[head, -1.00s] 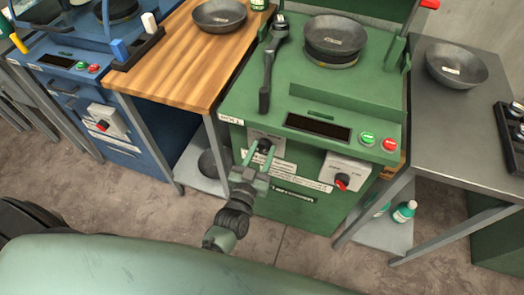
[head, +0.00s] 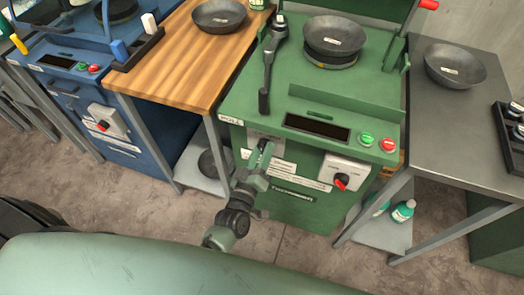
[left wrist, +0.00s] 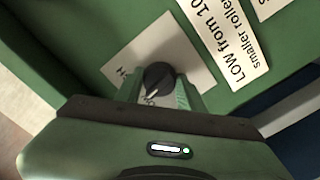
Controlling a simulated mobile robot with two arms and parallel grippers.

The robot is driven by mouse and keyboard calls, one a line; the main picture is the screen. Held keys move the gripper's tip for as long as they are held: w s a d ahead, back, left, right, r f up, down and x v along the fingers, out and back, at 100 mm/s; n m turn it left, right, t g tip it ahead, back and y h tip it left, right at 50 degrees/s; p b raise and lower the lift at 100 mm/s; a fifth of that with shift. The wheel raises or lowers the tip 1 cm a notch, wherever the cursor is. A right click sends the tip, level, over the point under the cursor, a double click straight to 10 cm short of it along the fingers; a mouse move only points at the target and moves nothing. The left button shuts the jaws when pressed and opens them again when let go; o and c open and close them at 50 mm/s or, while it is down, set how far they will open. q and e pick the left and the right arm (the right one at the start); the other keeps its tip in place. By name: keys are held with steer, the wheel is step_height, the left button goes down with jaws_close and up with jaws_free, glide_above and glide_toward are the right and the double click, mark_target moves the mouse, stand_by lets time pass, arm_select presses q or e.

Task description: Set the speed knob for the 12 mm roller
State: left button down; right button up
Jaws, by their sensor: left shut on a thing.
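The speed knob (left wrist: 158,76) is black with a pale pointer line, on a white plate (left wrist: 185,48) on the green machine's (head: 240,102) front. In the left wrist view the pointer aims toward the picture's bottom, slightly left, at lettering partly hidden by my gripper. An "H" shows at the plate's left. My left gripper (left wrist: 157,88) is shut on the knob, one finger on each side; in the head view it (head: 262,153) hides most of the knob. A label (left wrist: 229,38) beside the plate reads "LOW from 10" and "smaller roller", partly cut off. My right gripper is not in view.
A red knob (head: 341,182) sits right of my gripper, below green (head: 367,139) and red (head: 388,144) buttons. A dark bowl (head: 334,37) is on the machine's top. A wooden table (head: 180,60) stands left, a grey table (head: 430,115) right.

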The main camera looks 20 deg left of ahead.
arm_select(q)
steer(key=n, duration=0.5)
steer(key=shift+b, duration=0.35)
steer(key=shift+n, duration=0.4)
steer(key=c, duration=0.9)
jaws_free()
steer(key=s, duration=0.7)
steer(key=shift+s+a, duration=0.15)
steer(key=shift+s, duration=0.25)
